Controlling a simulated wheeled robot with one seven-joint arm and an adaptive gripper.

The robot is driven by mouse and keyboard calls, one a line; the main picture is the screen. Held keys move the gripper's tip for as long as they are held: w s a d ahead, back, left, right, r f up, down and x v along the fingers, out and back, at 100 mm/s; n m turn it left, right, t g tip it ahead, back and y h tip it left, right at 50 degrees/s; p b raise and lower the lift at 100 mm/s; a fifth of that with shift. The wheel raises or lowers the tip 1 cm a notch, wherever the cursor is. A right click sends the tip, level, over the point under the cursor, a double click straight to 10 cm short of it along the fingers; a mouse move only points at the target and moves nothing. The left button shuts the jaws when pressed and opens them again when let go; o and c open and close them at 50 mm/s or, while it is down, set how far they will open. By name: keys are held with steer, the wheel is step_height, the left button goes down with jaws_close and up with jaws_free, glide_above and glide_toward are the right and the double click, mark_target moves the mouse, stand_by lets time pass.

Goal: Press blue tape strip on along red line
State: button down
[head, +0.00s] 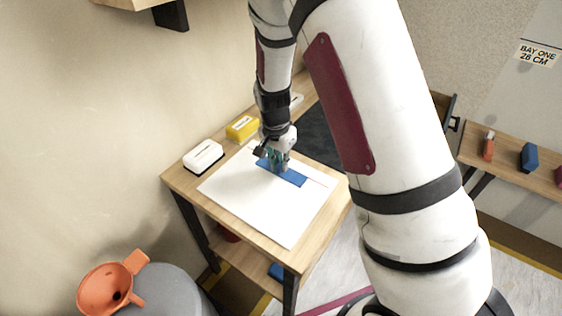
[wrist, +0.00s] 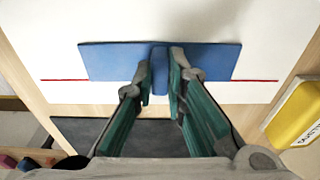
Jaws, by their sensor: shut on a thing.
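The blue tape strip (head: 292,178) is a flat blue rectangle over the white sheet (head: 240,200). In the wrist view the strip (wrist: 110,62) has a raised blue grip at its middle. My gripper (wrist: 159,72) is shut on this grip, one finger on each side; in the head view my gripper (head: 277,162) points down at the strip. The thin red line (wrist: 255,80) shows past both ends of the strip, level with its lower edge. Its middle part is hidden. I cannot tell whether the strip touches the sheet or hovers just above it.
A yellow block (head: 242,127) and a white block on a dark base (head: 203,154) stand by the wall-side edge of the wooden table (head: 262,243). An orange funnel (head: 108,288) is at lower left. A shelf (head: 510,165) stands right.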

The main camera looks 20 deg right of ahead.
mark_target(278, 168)
steer(key=shift+f, duration=0.1)
steer(key=c, duration=1.5)
jaws_free()
steer(key=shift+c, duration=0.2)
step_height(278, 168, up, 12)
steer(key=s+a, duration=0.1)
